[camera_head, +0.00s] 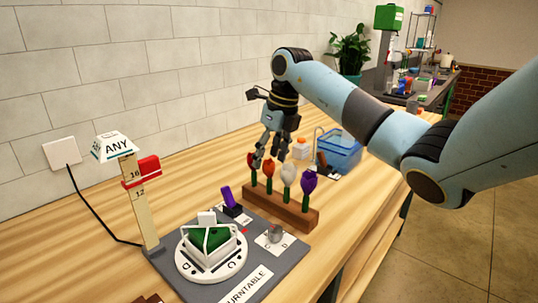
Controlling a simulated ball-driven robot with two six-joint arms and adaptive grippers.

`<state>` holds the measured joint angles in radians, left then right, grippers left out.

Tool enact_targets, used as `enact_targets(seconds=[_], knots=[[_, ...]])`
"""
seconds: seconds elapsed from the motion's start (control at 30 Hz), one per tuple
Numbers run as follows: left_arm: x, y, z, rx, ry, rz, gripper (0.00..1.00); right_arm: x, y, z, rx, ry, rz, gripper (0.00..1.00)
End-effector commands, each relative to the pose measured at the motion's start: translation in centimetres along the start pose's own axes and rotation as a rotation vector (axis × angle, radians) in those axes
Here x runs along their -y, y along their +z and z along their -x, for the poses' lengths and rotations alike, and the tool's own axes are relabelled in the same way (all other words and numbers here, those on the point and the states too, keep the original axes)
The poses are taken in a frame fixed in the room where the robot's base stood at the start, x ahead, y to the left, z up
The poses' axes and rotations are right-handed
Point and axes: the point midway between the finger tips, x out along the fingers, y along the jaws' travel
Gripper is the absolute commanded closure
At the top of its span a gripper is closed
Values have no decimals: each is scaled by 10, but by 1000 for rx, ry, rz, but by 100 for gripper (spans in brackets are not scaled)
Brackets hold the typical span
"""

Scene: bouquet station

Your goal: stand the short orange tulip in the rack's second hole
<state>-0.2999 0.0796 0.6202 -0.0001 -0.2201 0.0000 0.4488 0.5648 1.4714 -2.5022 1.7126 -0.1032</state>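A brown wooden rack (287,212) stands on the table and holds a row of tulips. An orange tulip (268,171) stands upright in the second place from the left. A red tulip (251,161) is left of it, a white one (289,175) and a purple one (309,183) to the right. My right gripper (270,160) is just above and behind the orange tulip, pointing down. Its fingers look spread, with one close to the red tulip. I cannot tell whether it touches a flower. My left gripper is out of view.
A turntable (208,274) with a white-and-green piece is in front of the rack. A marked wooden post (139,200) with a red slider stands left.

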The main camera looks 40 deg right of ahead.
Motion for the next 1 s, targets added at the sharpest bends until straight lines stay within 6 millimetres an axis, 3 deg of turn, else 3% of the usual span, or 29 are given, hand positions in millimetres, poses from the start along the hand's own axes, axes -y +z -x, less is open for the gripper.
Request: enact_targets(seconds=[0.53, 1.0], knots=[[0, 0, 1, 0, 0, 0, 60, 0, 0, 2, 0, 0, 0, 40], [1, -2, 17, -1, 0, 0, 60, 0, 0, 22, 0, -1, 0, 40]])
